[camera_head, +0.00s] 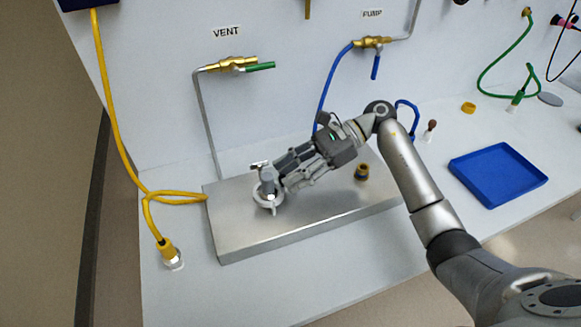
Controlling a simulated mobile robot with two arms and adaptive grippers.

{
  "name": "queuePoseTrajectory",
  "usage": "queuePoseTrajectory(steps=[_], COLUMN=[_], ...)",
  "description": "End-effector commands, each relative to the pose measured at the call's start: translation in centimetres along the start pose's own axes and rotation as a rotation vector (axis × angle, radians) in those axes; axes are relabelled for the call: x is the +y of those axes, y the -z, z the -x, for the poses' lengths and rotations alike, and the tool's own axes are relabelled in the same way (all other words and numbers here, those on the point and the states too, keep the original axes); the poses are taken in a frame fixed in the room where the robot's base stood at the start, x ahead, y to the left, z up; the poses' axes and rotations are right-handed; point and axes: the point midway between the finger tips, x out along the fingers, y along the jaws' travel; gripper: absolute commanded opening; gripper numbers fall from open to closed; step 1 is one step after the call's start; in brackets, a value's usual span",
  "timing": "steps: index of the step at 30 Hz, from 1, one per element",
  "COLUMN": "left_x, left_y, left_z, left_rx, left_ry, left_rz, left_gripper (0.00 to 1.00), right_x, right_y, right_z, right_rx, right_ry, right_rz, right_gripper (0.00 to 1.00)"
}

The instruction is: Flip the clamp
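A round silver clamp (262,201) sits on the left part of the brushed-metal block (238,241), around a short grey upright fitting (268,185). My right gripper (278,178) reaches in from the right, with its fingertips right beside the clamp and the fitting. Its two fingers look somewhat apart. The fingers partly cover the clamp's right side, and I cannot tell whether they touch or hold any of it. My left gripper is not in view.
A yellow-and-black fitting (362,172) stands on the block to the right, under my arm. A yellow hose (112,140) runs down at the left. VENT (232,64) and PUMP (372,42) valves are on the back wall. A blue tray (497,174) lies at right.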

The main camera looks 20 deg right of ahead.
Motion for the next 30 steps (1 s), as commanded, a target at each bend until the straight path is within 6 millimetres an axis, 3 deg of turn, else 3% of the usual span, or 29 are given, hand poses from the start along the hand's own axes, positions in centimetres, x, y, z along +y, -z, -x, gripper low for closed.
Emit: queuePoseTrajectory(steps=[10, 18, 30], left_x=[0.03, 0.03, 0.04], left_y=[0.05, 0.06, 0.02], left_z=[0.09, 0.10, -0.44], left_rx=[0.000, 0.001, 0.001], left_ry=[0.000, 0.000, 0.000], left_rz=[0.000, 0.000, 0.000], left_gripper=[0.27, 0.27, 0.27], right_x=[0.00, -0.01, 0.36], right_y=[0.03, 0.02, 0.30], right_z=[-0.43, -0.39, -0.24], right_rx=[0.000, 0.000, 0.002], right_ry=[0.000, 0.000, 0.048], right_rz=[0.000, 0.000, -0.018], right_gripper=[0.35, 0.00, 0.00])
